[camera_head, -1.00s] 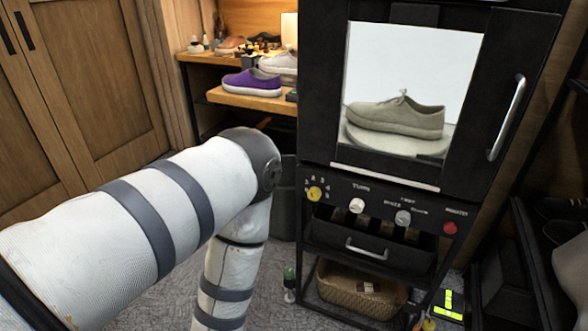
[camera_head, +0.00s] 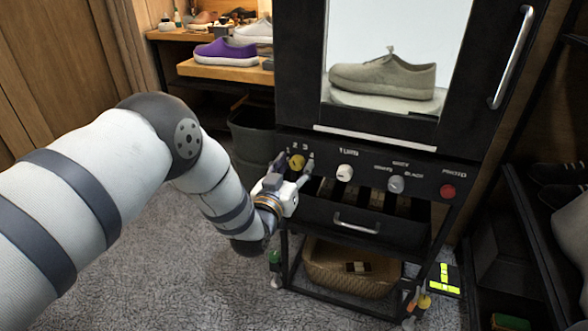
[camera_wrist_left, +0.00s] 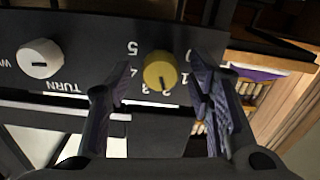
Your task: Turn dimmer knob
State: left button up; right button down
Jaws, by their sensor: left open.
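The yellow dimmer knob (camera_head: 296,161) is at the left end of the black control panel under the display box, by a printed number scale. In the left wrist view the panel appears upside down, and the yellow knob (camera_wrist_left: 160,68) has a dark pointer mark toward the 2 and 3 side. My left gripper (camera_head: 292,172) is open at the panel. In the left wrist view its two fingers (camera_wrist_left: 161,88) stand on either side of the knob, with visible gaps. Whether the fingertips reach around the knob in depth is unclear. My right gripper is not in view.
A white knob (camera_head: 345,172), a grey knob (camera_head: 396,184) and a red button (camera_head: 447,191) sit along the panel. Below are a drawer handle (camera_head: 357,228) and a wicker basket (camera_head: 350,272). A beige sneaker (camera_head: 382,78) stands inside the box.

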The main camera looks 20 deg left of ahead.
pick_arm(q)
jog(key=shift+w, duration=0.1)
jog(key=shift+c, duration=0.4)
grip_shut()
jog(key=shift+n, duration=0.4)
jog(key=n, duration=0.3)
jog(key=shift+n, duration=2.5)
jog(key=shift+o, duration=0.4)
grip_release()
